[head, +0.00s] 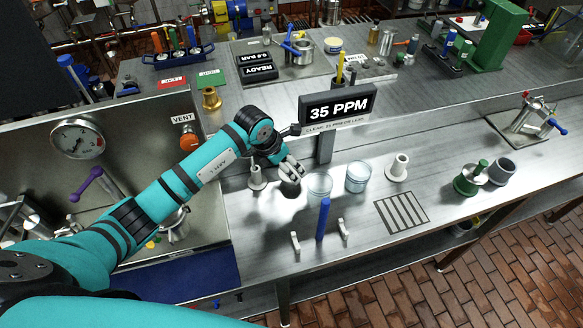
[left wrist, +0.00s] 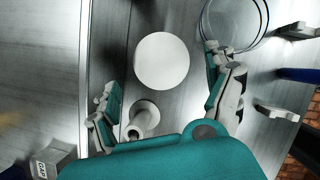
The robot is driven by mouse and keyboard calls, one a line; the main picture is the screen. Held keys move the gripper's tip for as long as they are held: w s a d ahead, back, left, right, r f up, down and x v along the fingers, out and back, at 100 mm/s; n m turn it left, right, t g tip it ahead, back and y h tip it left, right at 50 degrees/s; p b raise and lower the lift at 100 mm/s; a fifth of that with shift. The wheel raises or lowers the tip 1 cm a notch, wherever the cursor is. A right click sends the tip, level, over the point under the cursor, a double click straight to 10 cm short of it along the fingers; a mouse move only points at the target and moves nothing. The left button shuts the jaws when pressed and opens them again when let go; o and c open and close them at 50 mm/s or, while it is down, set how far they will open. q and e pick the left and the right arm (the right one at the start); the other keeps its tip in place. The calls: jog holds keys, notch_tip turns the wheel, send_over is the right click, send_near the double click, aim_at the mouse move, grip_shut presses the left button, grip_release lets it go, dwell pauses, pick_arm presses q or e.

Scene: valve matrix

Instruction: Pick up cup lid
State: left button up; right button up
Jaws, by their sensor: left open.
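A round white disc, which looks like the cup lid (left wrist: 161,60), lies flat on the steel bench in the left wrist view. In the left wrist view the left gripper (left wrist: 160,76) is open, with one finger on each side of the disc and nothing held. My right gripper is not in view.
A blue-handled lever (head: 323,217) and a slotted drain (head: 401,211) are to the right.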

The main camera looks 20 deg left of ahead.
pick_arm(q)
jog(key=shift+x, duration=1.15)
jog(key=shift+w+d+f, duration=0.2)
jog(key=shift+f, duration=0.2)
jog(key=c, duration=0.7)
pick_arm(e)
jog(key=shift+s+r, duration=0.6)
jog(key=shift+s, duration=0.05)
pick_arm(q)
jog(key=shift+r, duration=0.1)
